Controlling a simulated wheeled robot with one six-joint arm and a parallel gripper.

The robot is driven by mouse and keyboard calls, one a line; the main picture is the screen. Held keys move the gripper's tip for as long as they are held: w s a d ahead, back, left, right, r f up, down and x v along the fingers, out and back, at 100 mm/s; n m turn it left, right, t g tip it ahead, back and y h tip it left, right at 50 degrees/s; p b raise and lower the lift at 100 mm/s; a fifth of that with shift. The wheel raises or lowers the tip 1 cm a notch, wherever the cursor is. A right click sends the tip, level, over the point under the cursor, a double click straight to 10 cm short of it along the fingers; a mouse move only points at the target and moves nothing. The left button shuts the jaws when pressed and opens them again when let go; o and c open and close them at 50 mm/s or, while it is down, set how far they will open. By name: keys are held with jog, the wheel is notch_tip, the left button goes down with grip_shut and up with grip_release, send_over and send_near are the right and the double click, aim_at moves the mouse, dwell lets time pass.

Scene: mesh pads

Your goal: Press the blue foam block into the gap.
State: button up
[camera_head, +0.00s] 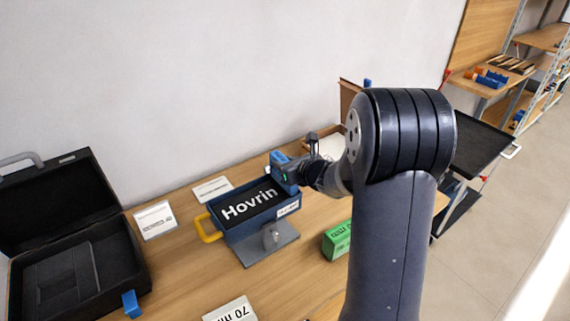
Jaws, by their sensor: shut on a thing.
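My gripper (286,175) is at the right end of a blue box (240,228) with a black top marked "Hovrin". It is shut on a bright blue piece (278,157), which looks like the foam block and shows at the far side of the gripper. The fingertips and the lower part of the piece are hidden, so I cannot tell whether it touches the box. The gap is not clearly visible from here.
The box has a yellow handle (206,228) and a grey stand (269,248). An open black case (125,262) is at left. A green box (338,240) lies right of the stand. White label cards (155,220) lie around. Bare wood shows at the front.

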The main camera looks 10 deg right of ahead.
jog(key=shift+f+b, duration=0.3)
jog(key=shift+b, duration=0.15)
jog(key=shift+f+b, duration=0.3)
jog(key=shift+b, duration=0.1)
jog(key=o, duration=0.9)
jog(key=shift+o, duration=0.2)
jog(key=shift+r, duration=0.1)
jog(key=shift+r+p, duration=0.85)
jog(key=shift+p, duration=0.35)
jog(key=b+v, duration=0.1)
jog(key=v, duration=1)
jog(key=shift+s+d+f, duration=0.15)
jog(key=shift+s+d, duration=0.1)
jog(key=shift+s, duration=0.2)
